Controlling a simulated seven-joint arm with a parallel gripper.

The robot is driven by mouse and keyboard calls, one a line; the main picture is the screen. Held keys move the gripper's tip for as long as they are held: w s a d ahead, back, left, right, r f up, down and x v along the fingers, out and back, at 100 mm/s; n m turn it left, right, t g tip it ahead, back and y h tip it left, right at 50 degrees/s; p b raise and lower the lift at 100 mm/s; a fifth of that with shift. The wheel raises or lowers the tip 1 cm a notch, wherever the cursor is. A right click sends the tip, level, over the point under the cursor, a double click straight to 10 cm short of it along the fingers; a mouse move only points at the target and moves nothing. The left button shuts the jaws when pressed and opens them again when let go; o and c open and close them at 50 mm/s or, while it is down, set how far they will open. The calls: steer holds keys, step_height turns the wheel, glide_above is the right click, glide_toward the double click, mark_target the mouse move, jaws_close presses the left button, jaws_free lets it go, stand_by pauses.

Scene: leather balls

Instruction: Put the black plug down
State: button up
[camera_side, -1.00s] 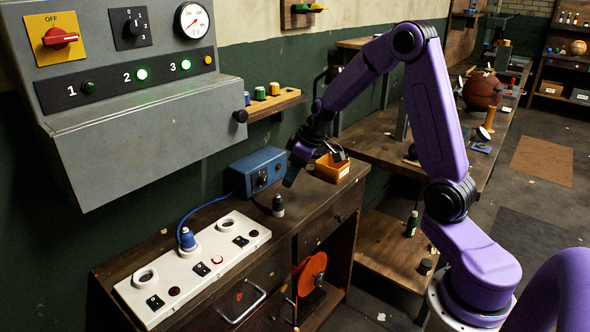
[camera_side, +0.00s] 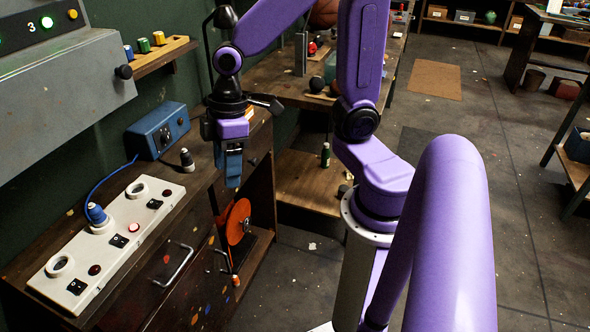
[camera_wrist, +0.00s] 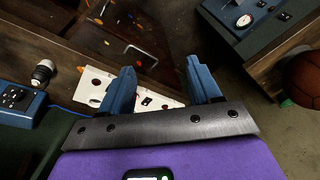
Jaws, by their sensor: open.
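The black plug (camera_side: 187,159) stands upright on the bench top, in front of the blue box and beyond the far end of the white socket strip. It also shows at the left in the wrist view (camera_wrist: 42,72), with a pale band. My gripper (camera_side: 232,168) points down to the right of the plug, near the bench's front edge, clear of the plug. Its blue fingers are apart, and nothing is between them in the wrist view (camera_wrist: 161,68).
The white socket strip (camera_side: 65,283) holds a blue plug (camera_side: 96,213) in its middle socket; the end sockets are empty. A blue box (camera_side: 158,131) stands behind the black plug. An orange disc (camera_side: 238,222) shows below the bench top.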

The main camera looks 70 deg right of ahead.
steer(key=s+d+n+h, duration=0.1)
steer(key=s+d+n, duration=0.1)
steer(key=s, duration=1.1)
steer(key=shift+s+r+n+h, duration=0.2)
steer(key=shift+r+n+h, duration=0.2)
steer(key=shift+n, duration=0.1)
